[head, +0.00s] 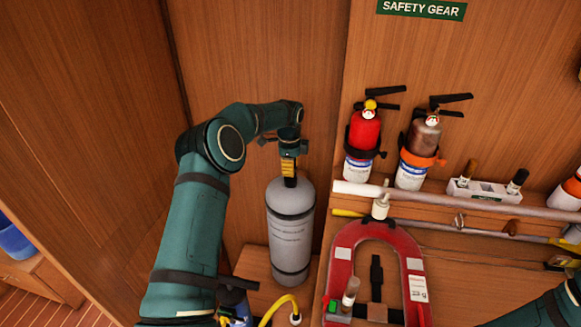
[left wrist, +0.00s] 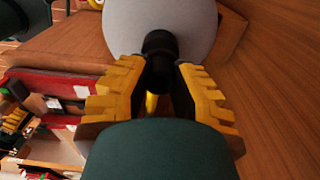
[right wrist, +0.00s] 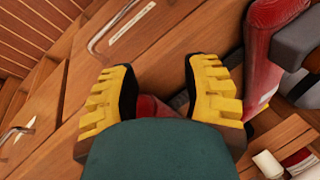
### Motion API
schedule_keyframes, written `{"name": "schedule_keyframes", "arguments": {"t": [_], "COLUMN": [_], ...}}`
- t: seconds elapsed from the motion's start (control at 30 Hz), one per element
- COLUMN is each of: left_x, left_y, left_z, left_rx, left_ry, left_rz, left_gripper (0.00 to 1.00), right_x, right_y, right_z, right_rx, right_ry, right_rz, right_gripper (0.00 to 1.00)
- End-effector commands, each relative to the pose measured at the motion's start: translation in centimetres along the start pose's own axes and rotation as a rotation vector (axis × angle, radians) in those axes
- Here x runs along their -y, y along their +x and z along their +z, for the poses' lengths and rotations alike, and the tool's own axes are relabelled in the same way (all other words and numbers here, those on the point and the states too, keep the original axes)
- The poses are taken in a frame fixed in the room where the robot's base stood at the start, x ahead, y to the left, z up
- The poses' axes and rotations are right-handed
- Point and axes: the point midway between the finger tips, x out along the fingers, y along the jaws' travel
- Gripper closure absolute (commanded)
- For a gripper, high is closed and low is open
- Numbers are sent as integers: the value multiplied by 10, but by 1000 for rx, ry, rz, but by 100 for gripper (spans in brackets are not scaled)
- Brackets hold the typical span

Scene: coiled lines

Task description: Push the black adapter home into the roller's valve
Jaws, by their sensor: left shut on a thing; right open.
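The grey roller (head: 291,235) stands upright on a wooden shelf left of centre in the head view. My left gripper (head: 289,172) points down at its top end and is shut on the black adapter (left wrist: 160,55). In the left wrist view the adapter sits between the yellow fingers of my left gripper (left wrist: 158,82), against the pale top of the roller (left wrist: 125,25). The valve is hidden behind the adapter, so I cannot tell how deep the adapter sits. My right gripper (right wrist: 160,85) is open, with nothing held between its fingers.
A red horseshoe buoy (head: 341,265) stands right of the roller. A yellow hose (head: 275,306) curls in front of it. Two extinguishers (head: 363,133) (head: 416,150) hang on the wall above a long pale pole (head: 450,201). A wooden panel (head: 90,130) closes the left side.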

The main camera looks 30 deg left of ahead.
Motion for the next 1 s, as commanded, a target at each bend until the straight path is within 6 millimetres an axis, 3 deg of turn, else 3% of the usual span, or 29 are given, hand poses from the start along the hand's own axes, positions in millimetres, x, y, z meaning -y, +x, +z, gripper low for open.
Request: {"name": "schedule_keyframes", "arguments": {"t": [0.83,0.87,0.9,1.0], "left_x": [-1,-1,-1,-1], "left_y": [17,18,18,17], "left_z": [1,1,1,1], "left_rx": [1,1,1,1], "left_ry": [0,0,0,0], "left_rz": [3,4,4,3], "left_gripper": [100,73,64,64], "right_x": [-3,-3,-3,-3], "right_y": [7,7,7,7], "right_z": [1,1,1,1], "right_rx": [0,0,0,0], "right_ry": [0,0,0,0], "right_rz": [0,0,0,0], "right_gripper": [53,53,53,53]}}
